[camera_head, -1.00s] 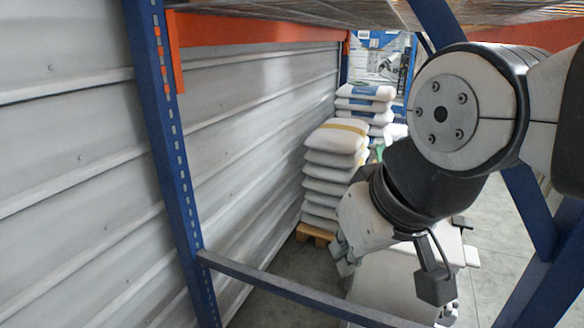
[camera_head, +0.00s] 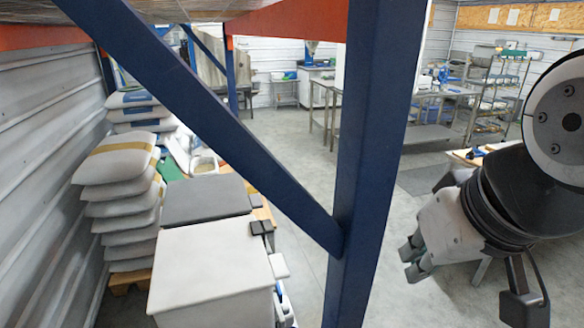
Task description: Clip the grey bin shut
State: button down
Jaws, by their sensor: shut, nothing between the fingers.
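A bin with a light grey top (camera_head: 212,262) stands at the lower left. A second bin with a dark grey lid (camera_head: 205,200) is right behind it. Dark clip-like pieces (camera_head: 262,228) are at the right edge between them, and a pale tab (camera_head: 279,265) sticks out beside the near bin. I cannot tell whether either lid is clipped. My gripper (camera_head: 411,262) is at the right, shut and empty, well apart from the bins, with a blue rack post between them in the picture.
A blue upright (camera_head: 366,150) and its diagonal brace (camera_head: 215,125) cross the view. Stacked sacks (camera_head: 120,180) on a pallet stand left, by the corrugated wall (camera_head: 40,150). A metal table (camera_head: 425,95) and shelves are farther back. Open floor (camera_head: 310,180) lies between.

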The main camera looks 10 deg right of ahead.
aim_at(251, 191)
jog(key=l+z, duration=0.1)
jog(key=z, duration=1.9)
jog(key=i+u, duration=0.2)
jog(key=i, duration=0.35)
jog(key=i+l+u, duration=0.15)
jog(key=i, duration=0.45)
jog(key=i+l+u, duration=0.2)
jog(key=i, duration=0.35)
jog(key=i+j+u, duration=0.2)
jog(key=i+u, duration=0.6)
jog(key=i, duration=0.25)
jog(key=i+l+u, duration=0.15)
jog(key=i+u, duration=0.25)
jog(key=i, duration=0.15)
jog(key=i+l+u, duration=0.25)
jog(key=i+u, duration=0.2)
jog(key=i+j, duration=0.1)
jog(key=i, duration=0.85)
jog(key=i+j+u, duration=0.1)
jog(key=i, duration=0.85)
jog(key=i+l+u, duration=0.1)
jog(key=i, duration=0.3)
jog(key=i+l+u, duration=0.15)
jog(key=i, duration=0.25)
jog(key=i+l+u, duration=0.1)
jog(key=i, duration=0.3)
jog(key=u, duration=3.7)
